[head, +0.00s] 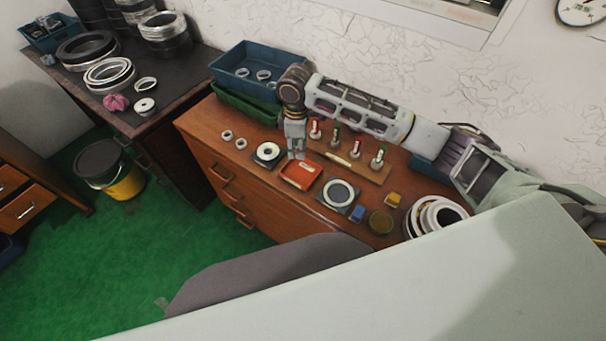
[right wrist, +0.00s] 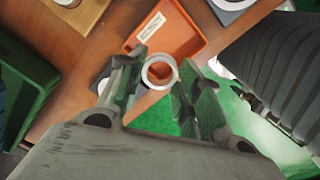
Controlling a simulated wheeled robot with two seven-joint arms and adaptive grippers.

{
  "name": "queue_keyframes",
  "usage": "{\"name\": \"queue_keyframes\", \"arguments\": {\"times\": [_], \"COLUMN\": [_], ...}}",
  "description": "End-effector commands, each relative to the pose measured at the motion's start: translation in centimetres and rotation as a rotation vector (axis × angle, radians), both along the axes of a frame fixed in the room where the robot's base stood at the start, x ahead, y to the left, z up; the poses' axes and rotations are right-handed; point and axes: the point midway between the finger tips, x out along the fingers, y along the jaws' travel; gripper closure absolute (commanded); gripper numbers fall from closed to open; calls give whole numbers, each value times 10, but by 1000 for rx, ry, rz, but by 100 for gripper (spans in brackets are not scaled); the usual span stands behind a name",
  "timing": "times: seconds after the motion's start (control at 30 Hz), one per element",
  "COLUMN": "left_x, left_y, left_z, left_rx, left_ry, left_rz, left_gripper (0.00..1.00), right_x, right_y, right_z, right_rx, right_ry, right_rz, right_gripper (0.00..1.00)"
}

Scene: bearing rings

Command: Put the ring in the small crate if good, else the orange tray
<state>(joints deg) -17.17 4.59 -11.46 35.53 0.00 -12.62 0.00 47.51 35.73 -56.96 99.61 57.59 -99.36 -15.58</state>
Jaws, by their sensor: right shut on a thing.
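My right gripper (head: 297,154) is over the orange tray's back-left edge in the head view. In the right wrist view, the right gripper (right wrist: 161,73) is shut on a pale metal ring (right wrist: 160,86) between its fingertips. The ring is hardly visible in the head view. The orange tray (head: 301,175) lies flat, with a pale label; it also shows in the right wrist view (right wrist: 185,42), just beyond the ring. My left gripper is not in view.
Two small rings (head: 233,139) lie left of a dark block with a white disc (head: 268,152). A wooden board (head: 352,162) carries several upright gauges behind the tray. Right are a ring on a dark plate (head: 339,194), small blocks and stacked large rings (head: 435,215).

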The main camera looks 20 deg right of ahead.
Motion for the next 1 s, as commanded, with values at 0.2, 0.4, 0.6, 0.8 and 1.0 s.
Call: {"name": "queue_keyframes", "arguments": {"times": [0.2, 0.4, 0.6, 0.8, 1.0], "left_x": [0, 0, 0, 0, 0], "left_y": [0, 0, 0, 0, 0], "left_z": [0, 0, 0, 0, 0], "left_rx": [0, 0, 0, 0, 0], "left_ry": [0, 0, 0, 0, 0], "left_rz": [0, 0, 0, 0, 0], "left_gripper": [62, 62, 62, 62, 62], "right_x": [-3, -6, -7, -7, -7], "right_y": [-2, -5, -6, -6, -6], "right_z": [1, 0, 0, 0, 0], "right_rx": [1, 1, 1, 1, 1], "right_ry": [0, 0, 0, 0, 0], "right_rz": [82, 169, 246, 274, 275], "right_gripper": [94, 94, 94, 94, 94]}}
